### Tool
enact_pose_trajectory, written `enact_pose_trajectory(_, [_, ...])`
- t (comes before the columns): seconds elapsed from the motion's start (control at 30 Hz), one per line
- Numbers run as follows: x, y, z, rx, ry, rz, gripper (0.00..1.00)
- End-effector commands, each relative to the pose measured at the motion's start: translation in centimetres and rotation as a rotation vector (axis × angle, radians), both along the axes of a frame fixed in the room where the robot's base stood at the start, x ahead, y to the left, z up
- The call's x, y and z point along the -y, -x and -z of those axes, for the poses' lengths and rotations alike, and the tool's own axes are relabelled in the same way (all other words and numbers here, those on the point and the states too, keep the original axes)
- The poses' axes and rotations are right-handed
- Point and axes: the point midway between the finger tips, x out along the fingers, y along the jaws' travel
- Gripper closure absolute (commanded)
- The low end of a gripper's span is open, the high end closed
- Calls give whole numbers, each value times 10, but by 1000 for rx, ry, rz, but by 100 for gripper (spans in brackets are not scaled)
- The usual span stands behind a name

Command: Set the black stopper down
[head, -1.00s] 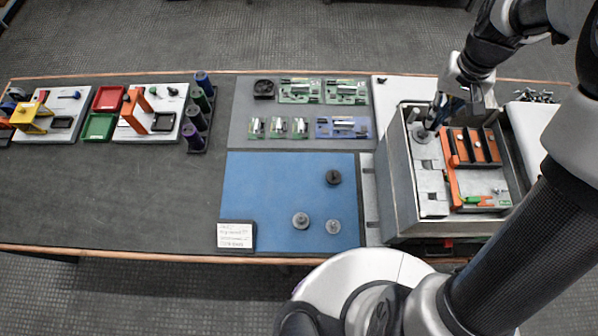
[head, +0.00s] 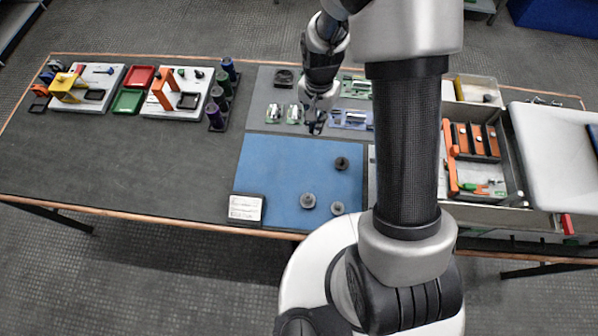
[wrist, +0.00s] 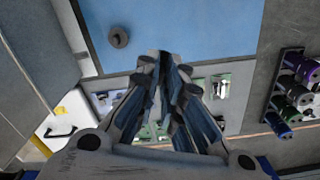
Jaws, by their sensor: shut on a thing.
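My gripper (head: 315,124) is above the far edge of the blue mat (head: 268,170), pointing down. In the wrist view its fingers (wrist: 166,62) are close together around something small and dark. I take this to be the black stopper, but the fingers hide most of it and its shape is unclear. It looks clear of the mat. A dark round knobbed piece (head: 342,163) stands near the mat's right side; it also shows in the wrist view (wrist: 118,38). Two grey knobbed pieces (head: 308,201) (head: 338,208) stand nearer the front.
Green circuit boards (head: 293,114) and a blue board (head: 350,119) lie just beyond the mat. A white label (head: 244,207) sits at its front left corner. The open box (head: 512,170) is right, partly behind my arm. The mat's left half is clear.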

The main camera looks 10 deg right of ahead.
Motion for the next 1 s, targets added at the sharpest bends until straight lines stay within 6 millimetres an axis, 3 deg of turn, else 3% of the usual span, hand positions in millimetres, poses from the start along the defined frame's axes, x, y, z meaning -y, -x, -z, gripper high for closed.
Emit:
enact_pose_trajectory(0.5, [0,2,132,-4,0,10,100])
enact_pose_trajectory(0.83, [0,1,162,-1,0,10,100])
enact_pose_trajectory(1.0, [0,2,189,-4,0,9,100])
